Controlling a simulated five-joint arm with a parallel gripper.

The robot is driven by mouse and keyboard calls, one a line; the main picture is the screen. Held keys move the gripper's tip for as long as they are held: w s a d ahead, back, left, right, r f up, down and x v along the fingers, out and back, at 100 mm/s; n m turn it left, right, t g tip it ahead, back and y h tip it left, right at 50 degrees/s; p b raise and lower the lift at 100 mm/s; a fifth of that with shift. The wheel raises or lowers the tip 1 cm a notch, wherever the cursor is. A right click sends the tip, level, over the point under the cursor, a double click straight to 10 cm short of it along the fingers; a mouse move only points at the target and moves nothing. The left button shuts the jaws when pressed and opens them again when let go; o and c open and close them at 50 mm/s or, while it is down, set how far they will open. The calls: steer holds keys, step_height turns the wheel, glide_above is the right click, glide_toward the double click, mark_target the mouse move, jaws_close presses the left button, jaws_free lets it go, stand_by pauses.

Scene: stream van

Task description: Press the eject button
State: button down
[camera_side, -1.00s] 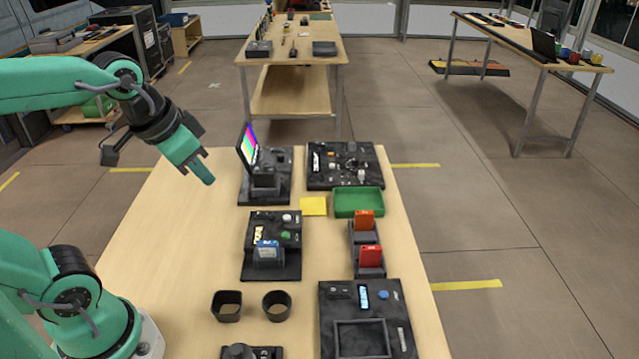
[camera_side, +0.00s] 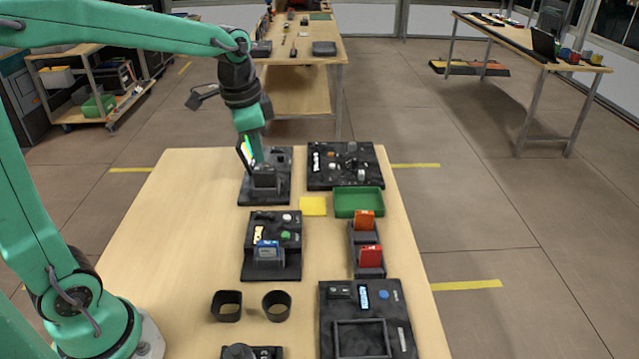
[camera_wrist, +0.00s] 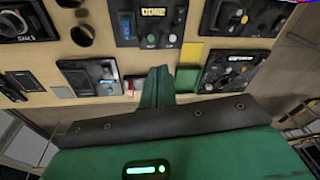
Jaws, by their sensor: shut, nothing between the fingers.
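The black card reader unit (camera_side: 251,265) stands mid-table in the side view, with a blue card (camera_side: 267,249) upright in its slot. It carries a round green button (camera_side: 286,236) and a white button (camera_side: 287,217). In the wrist view the same unit shows a lit display (camera_wrist: 152,12), the green button (camera_wrist: 151,38) and the white button (camera_wrist: 172,37). Button labels are too small to read, so I cannot tell which is eject. My gripper (camera_side: 257,158) is shut and empty, pointing down in front of the screen unit, beyond the reader. Its green fingers (camera_wrist: 158,85) show in the wrist view.
The screen unit (camera_side: 247,196) stands just below my gripper. A black board with knobs (camera_side: 318,180), a green tray (camera_side: 359,210), a yellow pad (camera_side: 313,206) and a card holder (camera_side: 352,238) are to the right. Two black cups stand nearer. The table's left side is clear.

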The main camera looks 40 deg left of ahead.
mark_target(287, 217)
steer(key=w+a+f+m+g, duration=0.1)
steer(key=w+f+m, duration=0.2)
steer(key=w+f, duration=0.3)
steer(key=shift+w+a+g, duration=0.3)
steer(key=shift+w+g, duration=0.1)
steer(key=shift+w, duration=0.35)
steer(key=shift+f, duration=0.15)
step_height(287, 217, down, 14)
steer(key=shift+r, duration=0.15)
stand_by(0.4)
